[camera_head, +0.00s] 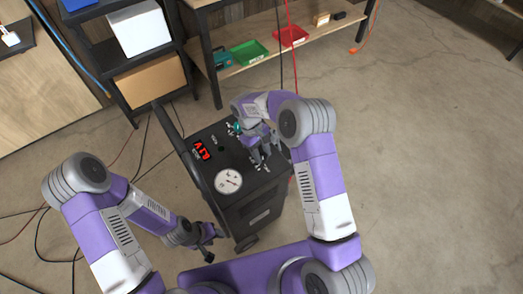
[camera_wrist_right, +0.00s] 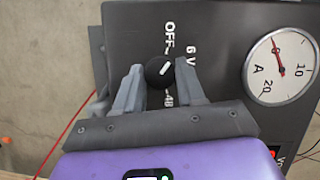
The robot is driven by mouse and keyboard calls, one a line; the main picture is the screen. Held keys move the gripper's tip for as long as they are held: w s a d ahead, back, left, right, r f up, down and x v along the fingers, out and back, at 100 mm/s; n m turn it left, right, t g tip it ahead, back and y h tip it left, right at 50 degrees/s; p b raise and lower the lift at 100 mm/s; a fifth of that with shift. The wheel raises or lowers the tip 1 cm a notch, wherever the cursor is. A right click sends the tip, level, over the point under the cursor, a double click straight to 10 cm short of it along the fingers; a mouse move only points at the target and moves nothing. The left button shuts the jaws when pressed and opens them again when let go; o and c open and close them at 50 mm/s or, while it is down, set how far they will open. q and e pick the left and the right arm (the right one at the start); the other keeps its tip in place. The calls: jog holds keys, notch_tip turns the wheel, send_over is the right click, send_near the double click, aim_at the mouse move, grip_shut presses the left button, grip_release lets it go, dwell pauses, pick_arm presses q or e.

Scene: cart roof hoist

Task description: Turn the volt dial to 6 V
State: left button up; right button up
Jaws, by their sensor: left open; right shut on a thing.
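The volt dial (camera_wrist_right: 160,72) is a round black knob with a white pointer line, on the dark panel of the cart (camera_head: 262,200). In the right wrist view, labels "OFF", "6 V" and a partly hidden "48" surround it. The pointer tilts up and slightly right, towards the OFF and 6 V side; its exact setting is hard to tell. My right gripper (camera_wrist_right: 160,88) has its fingers on both sides of the knob and is shut on it. It also shows over the cart top in the head view (camera_head: 260,160). My left gripper (camera_head: 207,248) is open and empty, low beside the cart.
Shelves with a white box (camera_head: 138,28) and a bench with trays stand behind. Cables lie on the floor at left.

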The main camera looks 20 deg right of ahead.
jog(key=m+y+p, duration=0.2)
jog(key=m, duration=0.3)
jog(key=shift+d+m, duration=0.15)
jog(key=shift+m, duration=0.15)
jog(key=shift+w, duration=0.1)
dwell(0.3)
jog(key=o, duration=1)
jog(key=p+v, duration=0.1)
jog(key=v, duration=0.6)
jog(key=shift+w+r+p, duration=0.2)
jog(key=shift+p, duration=0.2)
